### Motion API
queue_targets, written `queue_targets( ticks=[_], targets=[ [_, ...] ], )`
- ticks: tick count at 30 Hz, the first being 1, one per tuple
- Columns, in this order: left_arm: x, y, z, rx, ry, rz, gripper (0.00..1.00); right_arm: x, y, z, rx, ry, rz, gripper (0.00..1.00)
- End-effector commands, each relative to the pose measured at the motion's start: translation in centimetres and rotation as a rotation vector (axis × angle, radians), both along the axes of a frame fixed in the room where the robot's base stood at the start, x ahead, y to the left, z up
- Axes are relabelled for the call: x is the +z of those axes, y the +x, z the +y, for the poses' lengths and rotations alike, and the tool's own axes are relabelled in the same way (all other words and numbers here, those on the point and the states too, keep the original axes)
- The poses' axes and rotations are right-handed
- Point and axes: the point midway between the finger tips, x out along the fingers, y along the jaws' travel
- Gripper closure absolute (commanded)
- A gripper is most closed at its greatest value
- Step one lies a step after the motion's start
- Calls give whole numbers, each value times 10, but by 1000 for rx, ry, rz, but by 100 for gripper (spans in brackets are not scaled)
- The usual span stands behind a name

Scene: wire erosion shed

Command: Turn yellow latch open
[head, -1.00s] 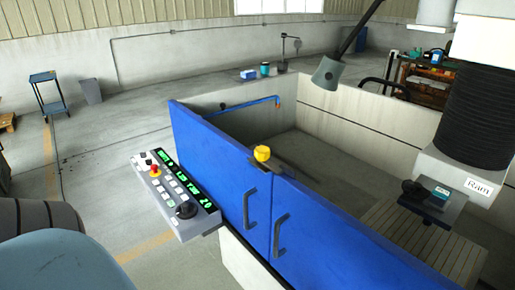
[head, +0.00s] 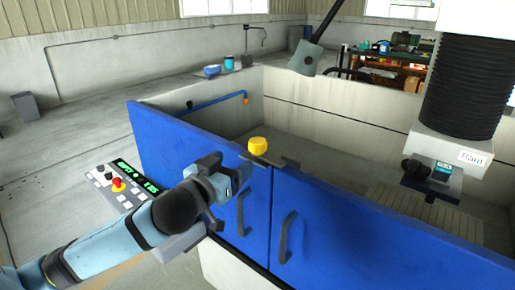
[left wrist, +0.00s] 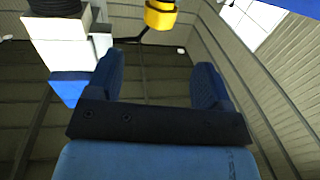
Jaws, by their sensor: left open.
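The yellow latch (head: 258,146) is a rounded knob on a dark plate at the top edge of the blue doors, by the seam between them. It also shows at the top of the left wrist view (left wrist: 160,14), beyond the fingertips. My left gripper (head: 238,171) is just left of the latch and slightly below it in the picture, in front of the left door. In the left wrist view its two blue fingers (left wrist: 162,72) are spread apart with nothing between them. The latch is apart from the fingers. My right gripper is not in view.
The left blue door (head: 165,135) and right blue door (head: 345,235) have dark upright handles. A control panel (head: 105,178) stands left of the doors, partly behind my left arm. A lamp head (head: 305,58) hangs over the tank, and the ram (head: 455,145) is at the right.

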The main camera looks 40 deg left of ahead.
Motion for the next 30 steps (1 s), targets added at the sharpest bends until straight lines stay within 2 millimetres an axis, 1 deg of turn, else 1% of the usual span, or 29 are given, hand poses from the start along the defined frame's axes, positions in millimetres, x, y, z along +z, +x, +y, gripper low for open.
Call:
queue_targets(
  ticks=[1,2,4,12,16,18,22,30],
  targets=[
    [-3,6,1,0,3,-5,26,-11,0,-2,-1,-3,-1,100],
    [-4,9,1,0,3,-5,26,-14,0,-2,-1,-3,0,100],
    [3,24,3,1,2,-1,26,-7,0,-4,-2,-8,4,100],
    [2,79,7,2,2,1,26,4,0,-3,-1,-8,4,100],
    [1,99,8,2,3,1,26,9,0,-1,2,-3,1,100],
    [1,107,9,1,2,2,26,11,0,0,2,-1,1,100],
    [0,116,9,0,2,2,26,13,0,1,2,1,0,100],
    [-1,118,9,0,2,3,26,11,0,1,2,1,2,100]
  ],
)
